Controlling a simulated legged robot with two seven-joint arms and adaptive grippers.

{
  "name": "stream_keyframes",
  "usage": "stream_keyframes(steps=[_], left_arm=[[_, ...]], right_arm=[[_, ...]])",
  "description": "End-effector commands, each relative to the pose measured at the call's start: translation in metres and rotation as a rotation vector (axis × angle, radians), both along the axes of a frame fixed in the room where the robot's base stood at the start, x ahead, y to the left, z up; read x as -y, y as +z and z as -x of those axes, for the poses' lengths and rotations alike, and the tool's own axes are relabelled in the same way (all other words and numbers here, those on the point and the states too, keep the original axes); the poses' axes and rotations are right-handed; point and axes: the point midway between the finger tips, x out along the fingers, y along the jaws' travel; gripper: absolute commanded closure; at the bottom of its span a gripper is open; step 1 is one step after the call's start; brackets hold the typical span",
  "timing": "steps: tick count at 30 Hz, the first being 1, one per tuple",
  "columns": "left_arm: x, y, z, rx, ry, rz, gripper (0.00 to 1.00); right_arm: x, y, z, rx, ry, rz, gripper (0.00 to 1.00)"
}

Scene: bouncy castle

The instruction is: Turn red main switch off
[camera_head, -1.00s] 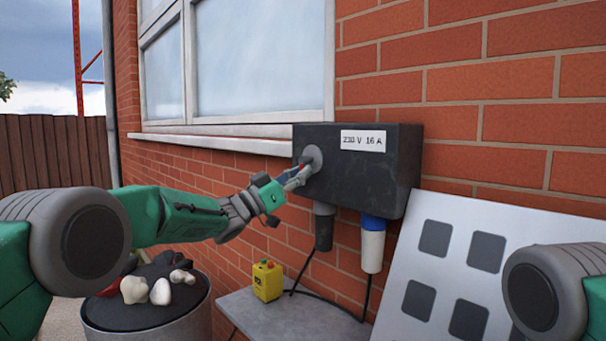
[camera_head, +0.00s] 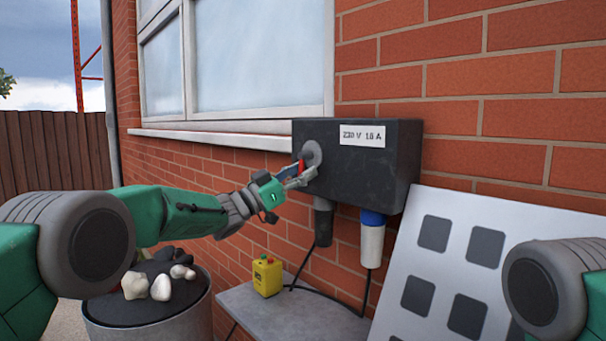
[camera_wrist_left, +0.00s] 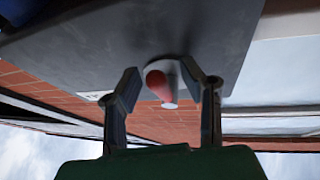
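The red main switch (camera_head: 301,167) sits on a round grey disc (camera_head: 312,153) at the left side of the dark box labelled 230 V 16 A (camera_head: 375,165). Its red handle also shows in the left wrist view (camera_wrist_left: 157,84). My left gripper (camera_head: 298,177) is at the switch. In the left wrist view, the two fingers of my left gripper (camera_wrist_left: 162,86) stand apart on either side of the red handle, with a visible gap on each side. My right gripper is not in view; only a link of my right arm shows at the right edge.
Black and blue-white plugs (camera_head: 371,243) hang below the box. A yellow box (camera_head: 267,277) stands on a grey ledge (camera_head: 295,318) beneath. A white panel with dark squares (camera_head: 449,215) leans at the right. A barrel (camera_head: 150,325) with stones stands at left.

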Motion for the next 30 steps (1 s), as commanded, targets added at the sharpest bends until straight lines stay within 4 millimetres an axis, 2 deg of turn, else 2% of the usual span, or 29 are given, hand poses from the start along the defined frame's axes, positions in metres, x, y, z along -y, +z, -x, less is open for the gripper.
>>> stream_keyframes(steps=[8,21,25,30], left_arm=[[-0.011,-0.003,0.005,0.001,0.001,0.000,0.65],[-0.074,-0.038,0.043,-0.004,0.002,0.001,0.65],[-0.087,-0.044,0.050,-0.002,0.002,-0.001,0.65],[-0.093,-0.049,0.055,-0.002,0.000,-0.001,0.65]], right_arm=[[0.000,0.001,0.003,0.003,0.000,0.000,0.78],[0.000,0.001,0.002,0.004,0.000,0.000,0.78],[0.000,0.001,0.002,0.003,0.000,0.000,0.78],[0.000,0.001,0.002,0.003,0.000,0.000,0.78]])
